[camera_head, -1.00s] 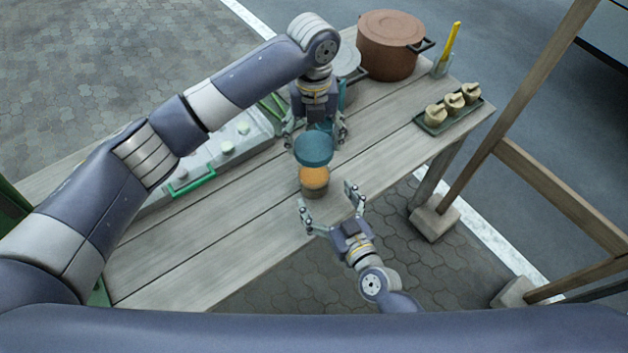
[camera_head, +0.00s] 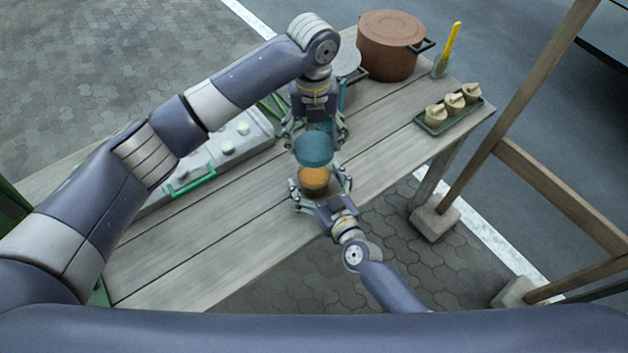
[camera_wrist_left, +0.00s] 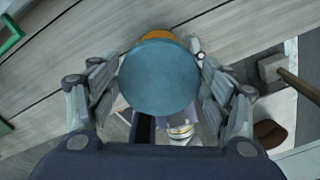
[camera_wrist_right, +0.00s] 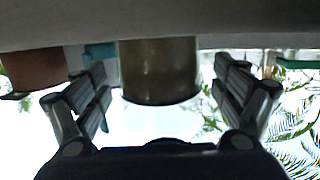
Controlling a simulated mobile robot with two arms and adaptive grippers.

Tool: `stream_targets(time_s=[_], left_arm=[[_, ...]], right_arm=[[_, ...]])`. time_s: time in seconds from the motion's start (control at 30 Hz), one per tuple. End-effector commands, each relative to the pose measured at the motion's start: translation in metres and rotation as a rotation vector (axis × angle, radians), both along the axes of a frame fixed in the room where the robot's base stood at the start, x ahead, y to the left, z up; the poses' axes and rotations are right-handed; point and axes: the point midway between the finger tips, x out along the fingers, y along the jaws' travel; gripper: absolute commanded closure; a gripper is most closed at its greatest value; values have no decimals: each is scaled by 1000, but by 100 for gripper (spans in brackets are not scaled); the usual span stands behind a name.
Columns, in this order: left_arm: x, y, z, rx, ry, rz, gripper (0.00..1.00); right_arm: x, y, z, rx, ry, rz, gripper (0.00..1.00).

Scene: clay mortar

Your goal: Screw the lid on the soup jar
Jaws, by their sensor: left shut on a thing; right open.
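The teal lid (camera_head: 313,148) is held by my left gripper (camera_head: 315,140), which is shut on it. The lid fills the middle of the left wrist view (camera_wrist_left: 160,76), between the fingers. The soup jar (camera_head: 313,187), with orange soup showing at its top, stands on the table just in front of the lid in the head view. Its orange top shows partly behind the lid in the left wrist view (camera_wrist_left: 158,35). My right gripper (camera_head: 320,186) is open, with its fingers on either side of the jar. The jar wall shows between them in the right wrist view (camera_wrist_right: 159,70).
A large brown pot (camera_head: 390,45) stands at the table's back edge. A green tray (camera_head: 440,126) with several small items and a cup with a yellow-handled utensil (camera_head: 450,47) are at the right. A grey green-handled container (camera_head: 222,150) is left. The front-left tabletop (camera_head: 180,260) is clear.

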Motion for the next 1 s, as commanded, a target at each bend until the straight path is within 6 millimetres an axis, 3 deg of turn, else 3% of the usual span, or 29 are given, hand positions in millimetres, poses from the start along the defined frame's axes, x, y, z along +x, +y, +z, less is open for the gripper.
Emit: stream_targets(time_s=[0.4, 0.47, 0.7, 0.87, 1.0], left_arm=[[0, 0, 0, 0, 0, 0, 40], [0, 0, 0, 0, 0, 0, 40], [0, 0, 0, 0, 0, 0, 40], [0, 0, -4, 1, 1, 0, 40], [-1, 0, -21, 1, 4, 0, 40]], right_arm=[[7, 4, -1, 1, 0, 0, 10], [7, 4, -1, 1, 0, 0, 21], [7, 3, -1, 0, 0, 0, 76], [7, 3, -1, 0, 0, 0, 78], [7, 3, -1, 0, 0, 0, 78]])
